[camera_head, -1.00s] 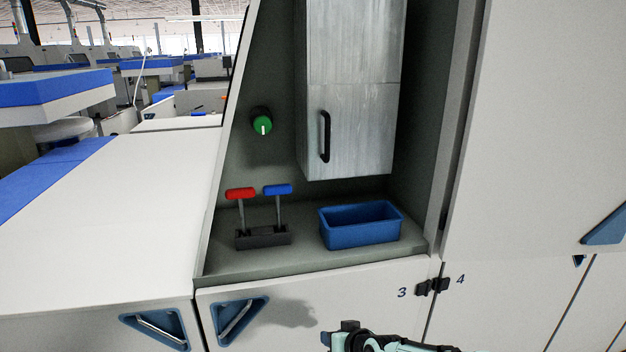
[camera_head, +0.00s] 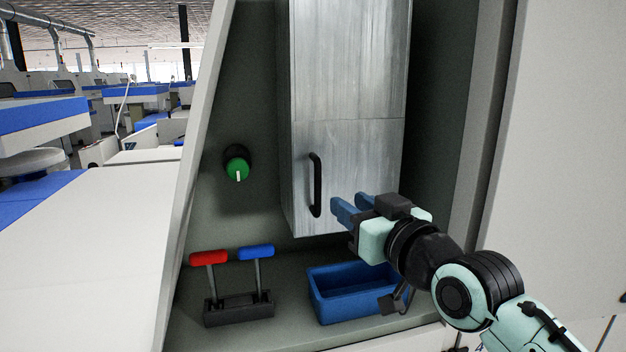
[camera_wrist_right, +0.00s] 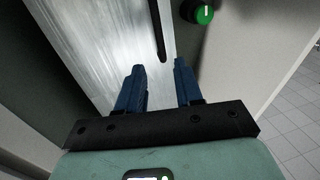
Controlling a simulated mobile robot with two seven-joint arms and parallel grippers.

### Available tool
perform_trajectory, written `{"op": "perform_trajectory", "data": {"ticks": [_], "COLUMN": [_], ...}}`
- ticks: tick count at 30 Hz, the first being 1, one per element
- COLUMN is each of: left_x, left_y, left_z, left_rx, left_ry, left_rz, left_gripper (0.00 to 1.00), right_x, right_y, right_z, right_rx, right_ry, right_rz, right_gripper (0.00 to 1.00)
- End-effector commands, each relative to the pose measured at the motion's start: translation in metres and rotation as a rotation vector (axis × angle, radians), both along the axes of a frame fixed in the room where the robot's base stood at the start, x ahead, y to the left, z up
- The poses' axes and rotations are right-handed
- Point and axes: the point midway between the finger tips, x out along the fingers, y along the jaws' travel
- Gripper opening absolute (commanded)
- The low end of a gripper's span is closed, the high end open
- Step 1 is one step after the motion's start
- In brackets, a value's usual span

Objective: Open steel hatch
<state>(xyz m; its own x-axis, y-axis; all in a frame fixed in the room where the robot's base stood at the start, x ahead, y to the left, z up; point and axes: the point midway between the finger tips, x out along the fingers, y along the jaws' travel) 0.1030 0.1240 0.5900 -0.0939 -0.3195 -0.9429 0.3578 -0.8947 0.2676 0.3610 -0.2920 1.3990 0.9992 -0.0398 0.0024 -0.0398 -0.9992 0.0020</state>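The steel hatch (camera_head: 349,150) is a brushed grey door on the lower part of a tall steel cabinet in a recess. It looks shut. Its black vertical handle (camera_head: 316,185) is near the left edge; the handle also shows in the right wrist view (camera_wrist_right: 158,30). My right gripper (camera_head: 348,205) has blue fingers and is just right of the handle's lower end, apart from it. In the right wrist view the fingers (camera_wrist_right: 158,85) are spread with nothing between them, and the handle lies beyond their tips. My left gripper is not in view.
A green knob (camera_head: 237,168) is on the recess wall left of the cabinet. A red lever (camera_head: 209,258) and a blue lever (camera_head: 256,253) stand on the ledge. A blue bin (camera_head: 345,301) sits below the hatch, partly hidden by my right arm.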

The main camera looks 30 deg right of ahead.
Motion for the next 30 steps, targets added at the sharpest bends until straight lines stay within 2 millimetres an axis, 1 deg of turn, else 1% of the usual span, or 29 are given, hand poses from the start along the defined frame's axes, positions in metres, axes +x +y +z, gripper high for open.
{"op": "perform_trajectory", "data": {"ticks": [9,15,18,21,30], "left_x": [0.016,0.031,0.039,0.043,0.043], "left_y": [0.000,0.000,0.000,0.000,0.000], "left_z": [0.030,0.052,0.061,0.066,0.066], "left_rx": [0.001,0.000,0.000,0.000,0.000], "left_ry": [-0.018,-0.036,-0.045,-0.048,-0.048], "left_rz": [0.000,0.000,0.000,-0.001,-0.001], "left_gripper": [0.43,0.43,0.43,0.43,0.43], "right_x": [0.067,0.104,0.115,0.121,0.124], "right_y": [-0.004,-0.005,-0.006,-0.006,-0.005], "right_z": [0.002,0.003,0.003,0.002,-0.001], "right_rx": [0.003,0.002,0.002,0.003,0.002], "right_ry": [0.004,0.002,0.001,0.001,0.002], "right_rz": [-0.002,-0.002,-0.002,-0.002,0.000], "right_gripper": [0.35,0.35,0.35,0.35,0.35]}}
